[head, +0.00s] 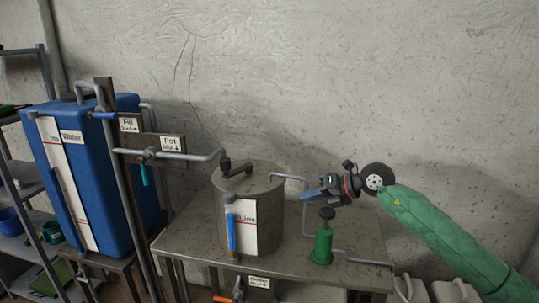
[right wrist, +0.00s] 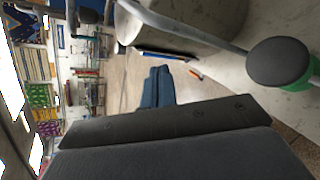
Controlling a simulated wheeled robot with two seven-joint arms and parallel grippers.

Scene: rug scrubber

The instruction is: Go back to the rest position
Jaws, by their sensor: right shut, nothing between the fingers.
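My right gripper (head: 314,194) is in the head view, its arm in a green sleeve coming in from the lower right. Its blue fingers point left, just right of the metal pot and above the green bottle-shaped part. The fingers are shut with nothing between them. In the right wrist view the blue fingertips (right wrist: 157,87) show together, with the pot and the black knob near them but apart. My left gripper is not in the head view.
A metal pot (head: 262,205) and a green part with a dark knob (head: 322,246) stand on a metal table (head: 185,243). A pipe runs between them. A blue tank (head: 85,180) and shelves are at left. The wall is behind; free room lies above the table.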

